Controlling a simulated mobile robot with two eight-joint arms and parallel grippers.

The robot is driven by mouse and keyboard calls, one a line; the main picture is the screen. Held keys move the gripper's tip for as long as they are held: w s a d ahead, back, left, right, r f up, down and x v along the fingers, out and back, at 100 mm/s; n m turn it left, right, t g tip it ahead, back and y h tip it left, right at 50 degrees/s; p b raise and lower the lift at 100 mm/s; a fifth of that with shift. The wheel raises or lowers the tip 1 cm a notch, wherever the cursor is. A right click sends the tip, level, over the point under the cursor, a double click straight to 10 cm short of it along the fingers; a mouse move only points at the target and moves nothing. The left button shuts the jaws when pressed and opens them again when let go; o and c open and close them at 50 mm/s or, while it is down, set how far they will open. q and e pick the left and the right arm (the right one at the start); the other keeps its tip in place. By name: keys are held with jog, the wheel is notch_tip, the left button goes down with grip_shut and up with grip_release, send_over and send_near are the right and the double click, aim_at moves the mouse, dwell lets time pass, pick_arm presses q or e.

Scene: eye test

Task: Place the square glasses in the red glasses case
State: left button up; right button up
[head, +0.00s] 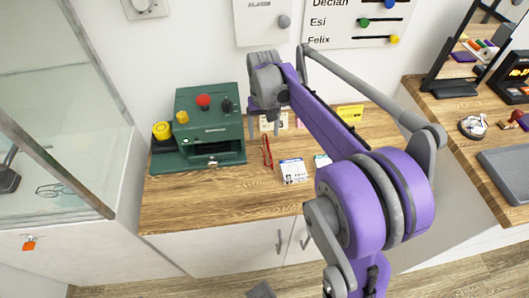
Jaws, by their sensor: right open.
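A pair of glasses with thin dark teal frames (54,190) lies inside the glass-fronted cabinet at the left; it is too small to tell whether the lenses are square. A narrow red item (267,151) is on the wooden counter, right of the green machine; I cannot tell whether it is a glasses case. I see no other red case. My right gripper (268,122) is open and points down over the back of the counter, near the red item and well right of the glasses. My left gripper does not show.
White cards (293,170) lie near the red item. An orange tag (29,243) is on the cabinet's lower front. The counter's front left is clear.

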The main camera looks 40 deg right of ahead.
aim_at(264, 143)
jog(key=shift+f+b, duration=0.35)
jog(key=shift+f, duration=2.45)
grip_shut()
